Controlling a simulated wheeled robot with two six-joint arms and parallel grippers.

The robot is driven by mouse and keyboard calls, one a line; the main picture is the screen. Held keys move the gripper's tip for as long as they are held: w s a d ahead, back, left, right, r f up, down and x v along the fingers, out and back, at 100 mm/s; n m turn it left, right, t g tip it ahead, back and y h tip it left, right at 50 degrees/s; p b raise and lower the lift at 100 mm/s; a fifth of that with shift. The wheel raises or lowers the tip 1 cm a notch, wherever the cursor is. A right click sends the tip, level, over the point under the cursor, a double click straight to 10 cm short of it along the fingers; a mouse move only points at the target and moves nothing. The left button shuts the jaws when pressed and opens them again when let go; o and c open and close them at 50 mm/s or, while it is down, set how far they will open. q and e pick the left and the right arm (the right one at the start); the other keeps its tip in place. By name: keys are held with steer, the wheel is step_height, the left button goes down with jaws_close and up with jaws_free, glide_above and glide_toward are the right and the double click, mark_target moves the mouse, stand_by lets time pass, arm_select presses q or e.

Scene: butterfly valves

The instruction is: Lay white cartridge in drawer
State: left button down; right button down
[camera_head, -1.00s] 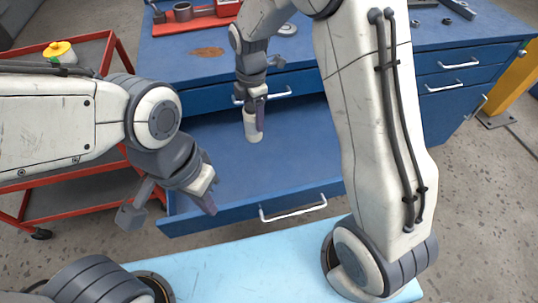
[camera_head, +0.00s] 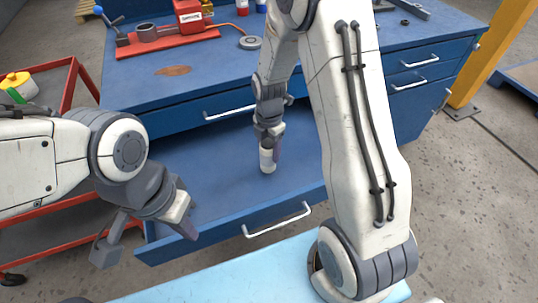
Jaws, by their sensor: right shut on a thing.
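The white cartridge (camera_head: 267,161) is upright in my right gripper (camera_head: 269,147), which is shut on its upper part. They are inside the outline of the open blue drawer (camera_head: 215,193). The cartridge's lower end is at or just above the drawer floor; I cannot tell whether it touches. My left gripper (camera_head: 184,222) is in front of the drawer's left end, apart from the cartridge. Whether its fingers are open or shut is unclear from this angle.
The blue workbench (camera_head: 135,95) stands behind the drawer, with a red vise-like fixture (camera_head: 150,38) on top. A red cart (camera_head: 62,190) stands at the left, with a yellow-capped bottle (camera_head: 18,85). The drawer handle (camera_head: 277,221) faces me. The drawer floor around the cartridge is clear.

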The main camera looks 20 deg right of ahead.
steer(key=shift+f, duration=1.3)
steer(key=shift+f, duration=0.2)
steer(key=shift+c, duration=0.7)
jaws_free()
steer(key=shift+r, duration=0.1)
step_height(320, 180, up, 12)
steer(key=shift+f+p, duration=0.1)
steer(key=shift+p, duration=0.55)
steer(key=s+a+r+m, duration=0.6)
steer(key=s+a, duration=0.3)
steer(key=a, duration=0.1)
steer(key=s+a+r+m+y, duration=0.1)
steer(key=s+a+m, duration=0.3)
steer(key=s+m, duration=0.5)
steer(key=s+r, duration=0.1)
steer(key=s, duration=0.4)
steer(key=shift+s+m, duration=0.3)
steer(key=shift+m, duration=0.1)
